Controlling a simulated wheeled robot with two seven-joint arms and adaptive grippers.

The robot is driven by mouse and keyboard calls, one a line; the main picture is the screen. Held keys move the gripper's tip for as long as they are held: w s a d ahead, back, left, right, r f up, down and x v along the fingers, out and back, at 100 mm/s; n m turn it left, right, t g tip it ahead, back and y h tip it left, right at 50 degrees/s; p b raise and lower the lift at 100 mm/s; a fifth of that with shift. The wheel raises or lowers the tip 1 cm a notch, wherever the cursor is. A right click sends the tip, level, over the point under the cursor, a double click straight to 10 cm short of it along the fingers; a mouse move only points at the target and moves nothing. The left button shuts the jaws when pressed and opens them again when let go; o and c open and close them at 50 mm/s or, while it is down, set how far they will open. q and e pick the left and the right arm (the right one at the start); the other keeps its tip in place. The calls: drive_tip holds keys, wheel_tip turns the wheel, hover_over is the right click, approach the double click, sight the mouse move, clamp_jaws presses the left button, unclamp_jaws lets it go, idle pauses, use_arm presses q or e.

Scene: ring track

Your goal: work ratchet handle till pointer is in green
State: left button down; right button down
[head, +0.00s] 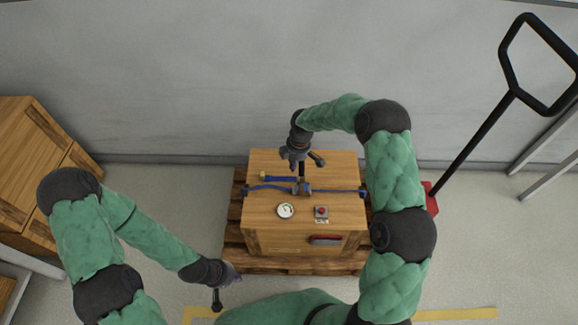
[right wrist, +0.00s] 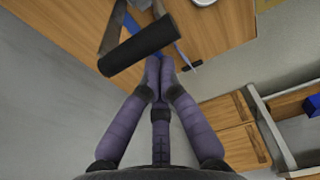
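The ratchet (head: 303,188) sits on the blue strap (head: 270,187) across the wooden crate (head: 262,222). Its handle stands raised, with a black grip (head: 317,159) on top; the grip shows large in the right wrist view (right wrist: 138,48). My right gripper (head: 293,160) is beside the grip, on its left; its fingertips (right wrist: 160,65) are drawn together next to the grip, not around it. Whether they touch it I cannot tell. The round white gauge (head: 285,211) is on the crate top; its pointer is too small to read. My left gripper (head: 218,292) is left of the crate, fingers unclear.
A box with a red button (head: 321,213) is right of the gauge. A red item (head: 325,239) is on the crate's front. The crate stands on a pallet (head: 290,265). A cart with a black handle (head: 475,138) is at right, wooden boxes (head: 30,140) at left.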

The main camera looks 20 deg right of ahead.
use_arm(q)
drive_tip(key=shift+r, duration=0.15)
use_arm(e)
drive_tip(key=shift+d, duration=0.15)
drive_tip(key=shift+s+d+r+p, duration=0.2)
drive_tip(key=shift+d+p, duration=0.15)
drive_tip(key=shift+d, duration=0.2)
drive_tip(key=shift+s+d+r+p, duration=0.1)
drive_tip(key=shift+d+r+p, duration=0.05)
drive_tip(key=shift+d+p, duration=0.3)
use_arm(q)
drive_tip(key=shift+r, duration=0.5)
use_arm(e)
drive_tip(key=shift+f, duration=0.1)
